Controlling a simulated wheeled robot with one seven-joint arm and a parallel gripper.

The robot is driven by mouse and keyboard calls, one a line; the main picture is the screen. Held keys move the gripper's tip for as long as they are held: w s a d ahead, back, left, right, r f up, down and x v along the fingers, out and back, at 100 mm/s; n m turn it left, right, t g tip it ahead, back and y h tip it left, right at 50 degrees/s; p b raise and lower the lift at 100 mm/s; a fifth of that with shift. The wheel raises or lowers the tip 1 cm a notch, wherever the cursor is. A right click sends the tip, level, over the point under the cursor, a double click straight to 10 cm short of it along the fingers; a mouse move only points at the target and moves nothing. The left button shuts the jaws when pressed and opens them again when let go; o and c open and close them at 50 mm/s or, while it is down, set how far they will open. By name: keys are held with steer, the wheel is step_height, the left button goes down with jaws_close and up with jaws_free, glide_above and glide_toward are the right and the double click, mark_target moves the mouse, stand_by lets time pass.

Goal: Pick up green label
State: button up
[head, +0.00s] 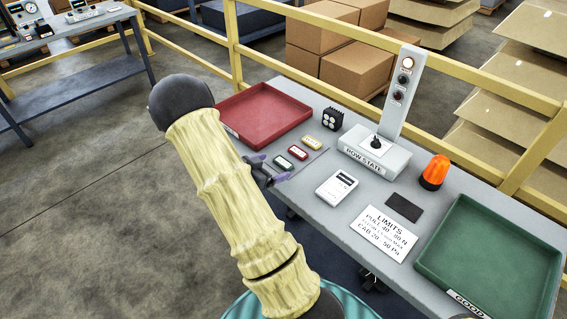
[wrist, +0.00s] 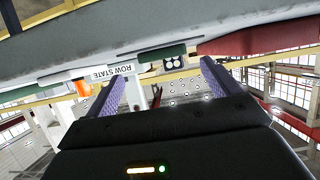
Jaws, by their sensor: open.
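The green label (head: 283,161) is a small dark green block with a white face. It lies at the near left end of a short row, on a grey pad on the table (head: 330,215). My gripper (head: 268,168) is at the table's left edge, just left of the green label, open and empty. In the wrist view, a dark green block (wrist: 162,53), which looks like the green label, shows beyond and between the two purple fingers (wrist: 162,72), apart from them. The wrist picture is upside down and sees the table nearly edge-on.
A red label (head: 297,152) and a yellow label (head: 311,141) lie beside the green one. A red tray (head: 232,108) stands behind. A ROW STATE control box (head: 375,155), an orange beacon (head: 434,172) and a green tray (head: 500,215) stand to the right. Yellow rails run behind.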

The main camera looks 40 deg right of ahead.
mark_target(284, 161)
steer(key=x, duration=0.4)
steer(key=shift+w+d, duration=0.2)
steer(key=shift+w, duration=0.05)
steer(key=c, duration=1.1)
steer(key=shift+o, duration=0.2)
step_height(284, 161, up, 10)
steer(key=shift+p, duration=0.4)
steer(key=shift+a, duration=0.1)
